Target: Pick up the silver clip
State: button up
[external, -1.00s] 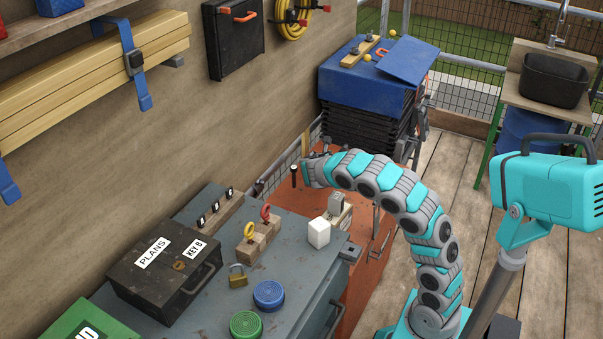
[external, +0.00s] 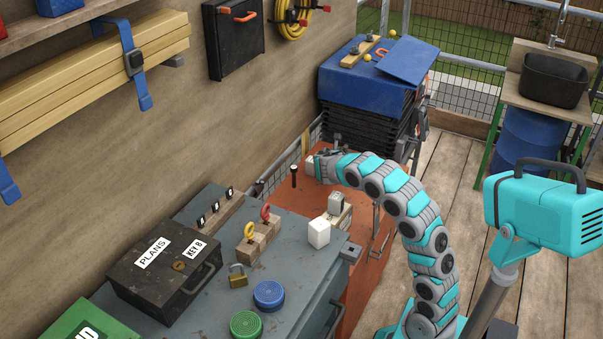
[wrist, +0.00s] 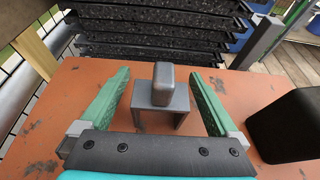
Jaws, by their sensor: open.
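My gripper (wrist: 159,75) is open in the wrist view, with its two green fingers spread wide over the orange surface. Between and slightly ahead of them is a grey metal piece, which looks like the silver clip (wrist: 163,92). It has a rounded block on top of a flat plate with legs, and stands upright. There is a gap on each side, and neither finger touches it. In the external view my gripper (external: 326,150) is low over the far end of the orange cabinet, small and partly hidden by my wrist.
A black stack of trays (wrist: 150,35) stands just beyond the orange top (wrist: 95,85). A dark block (wrist: 288,125) is close on the right. Wire mesh and a wooden post (wrist: 32,52) border the left. A black-topped peg (external: 294,176) stands nearby on the left.

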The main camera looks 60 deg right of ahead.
jog(key=shift+c, duration=0.3)
jog(key=c, duration=1.4)
jog(key=shift+r, duration=0.1)
